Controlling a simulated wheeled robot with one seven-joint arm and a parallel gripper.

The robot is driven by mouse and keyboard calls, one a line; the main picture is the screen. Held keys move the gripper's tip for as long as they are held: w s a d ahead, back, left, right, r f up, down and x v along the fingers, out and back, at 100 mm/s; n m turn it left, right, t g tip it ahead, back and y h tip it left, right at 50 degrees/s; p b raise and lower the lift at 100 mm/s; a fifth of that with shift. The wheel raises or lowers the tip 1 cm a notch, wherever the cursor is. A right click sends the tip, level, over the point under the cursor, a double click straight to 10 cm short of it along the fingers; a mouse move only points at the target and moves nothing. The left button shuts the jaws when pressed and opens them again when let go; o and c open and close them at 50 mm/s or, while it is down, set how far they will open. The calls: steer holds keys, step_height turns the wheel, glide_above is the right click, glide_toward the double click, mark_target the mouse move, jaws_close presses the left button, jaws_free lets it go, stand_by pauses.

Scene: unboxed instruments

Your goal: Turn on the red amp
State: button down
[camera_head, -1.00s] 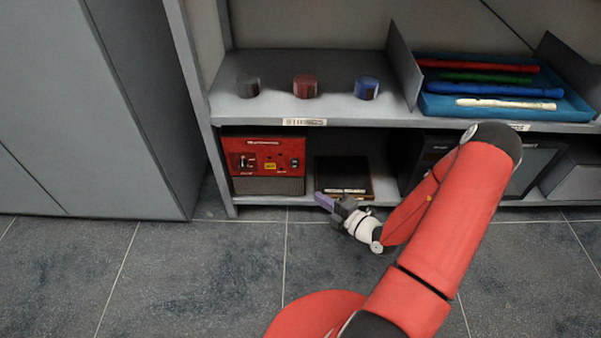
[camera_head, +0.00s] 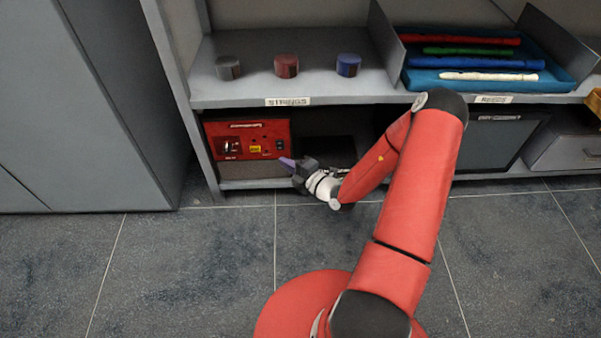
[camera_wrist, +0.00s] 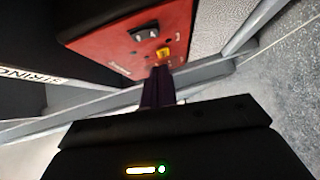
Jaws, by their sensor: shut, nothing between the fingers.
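The red amp (camera_head: 244,140) stands on the lower shelf at the left, below the strings label. Its red front panel carries a dark rocker switch (camera_head: 230,146) at the left, a yellow label (camera_head: 256,149) and small knobs. In the wrist view the panel (camera_wrist: 130,45) shows rotated, with the dark switch (camera_wrist: 144,31) near the top and the yellow label (camera_wrist: 162,54) just beyond my fingers. My gripper (camera_head: 287,162) is shut and empty, in front of the amp's lower right side. Its purple fingers (camera_wrist: 158,85) point toward the panel; whether they touch it I cannot tell.
Grey, red and blue round containers (camera_head: 286,66) stand on the upper shelf (camera_head: 310,88). A blue tray (camera_head: 420,80) of recorders lies at its right. A dark amp (camera_head: 490,140) stands lower right. A grey cabinet (camera_head: 85,110) closes off the left. Floor in front is clear.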

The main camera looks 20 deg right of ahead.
mark_target(278, 149)
steer(key=shift+w+d+f, duration=0.1)
steer(key=shift+w+d, duration=0.1)
steer(key=shift+w, duration=0.5)
steer(key=shift+w+d+f, duration=0.1)
steer(key=shift+w+d, duration=0.05)
steer(key=shift+w, duration=0.55)
steer(key=shift+w+d+f, duration=0.1)
steer(key=shift+w+d, duration=0.1)
steer(key=shift+w, duration=0.5)
steer(key=shift+b, duration=0.3)
steer(key=shift+w+f, duration=0.15)
steer(key=shift+w, duration=0.1)
